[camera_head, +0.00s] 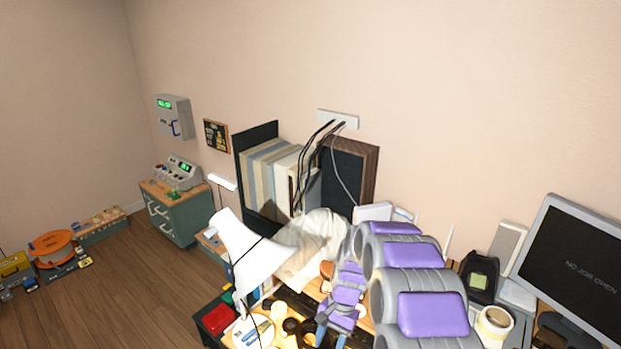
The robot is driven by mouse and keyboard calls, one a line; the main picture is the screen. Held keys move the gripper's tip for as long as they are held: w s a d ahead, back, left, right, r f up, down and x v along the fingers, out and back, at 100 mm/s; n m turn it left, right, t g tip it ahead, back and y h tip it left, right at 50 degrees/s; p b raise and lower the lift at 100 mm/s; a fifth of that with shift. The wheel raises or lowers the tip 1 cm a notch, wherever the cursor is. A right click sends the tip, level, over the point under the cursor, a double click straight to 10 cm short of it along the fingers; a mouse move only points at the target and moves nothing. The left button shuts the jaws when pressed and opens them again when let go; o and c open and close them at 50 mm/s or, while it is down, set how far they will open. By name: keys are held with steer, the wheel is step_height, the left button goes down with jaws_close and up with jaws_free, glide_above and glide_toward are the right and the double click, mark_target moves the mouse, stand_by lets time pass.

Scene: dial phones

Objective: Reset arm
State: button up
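My arm, grey with purple pads, reaches over the cluttered desk (212,312) from the lower right and folds back down. My gripper (332,335) hangs low over the desk near the bottom edge of the view. Its two fingers look parted, and I see nothing held between them. A grey wall unit (173,117) with a green display and a blue hook-shaped part hangs at the left. A second grey device (178,173) with a green display stands on a green cabinet (178,218).
A white lamp (248,250) stands left of my gripper. Binders (270,180) and a dark framed panel (350,170) are behind it. A monitor (575,265) and a tape roll (494,325) are at the right. Wooden floor (120,285) lies open at the left, beside an orange reel (52,243).

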steer(key=s+d+r+n+t+h+b, duration=0.1)
steer(key=s+d+r+n, duration=0.25)
steer(key=s+r, duration=1.1)
steer(key=s+d+r+n, duration=0.1)
steer(key=s+d+r, duration=0.1)
steer(key=s, duration=0.7)
steer(key=s+d+r+n+h+b, duration=0.1)
steer(key=s+d+r, duration=0.1)
steer(key=s, duration=0.8)
steer(key=shift+s+d+r+t+h, duration=0.2)
steer(key=shift+s+d+t+h, duration=0.15)
steer(key=shift+d, duration=0.35)
steer(key=shift+w, duration=0.15)
steer(key=shift+c, duration=0.6)
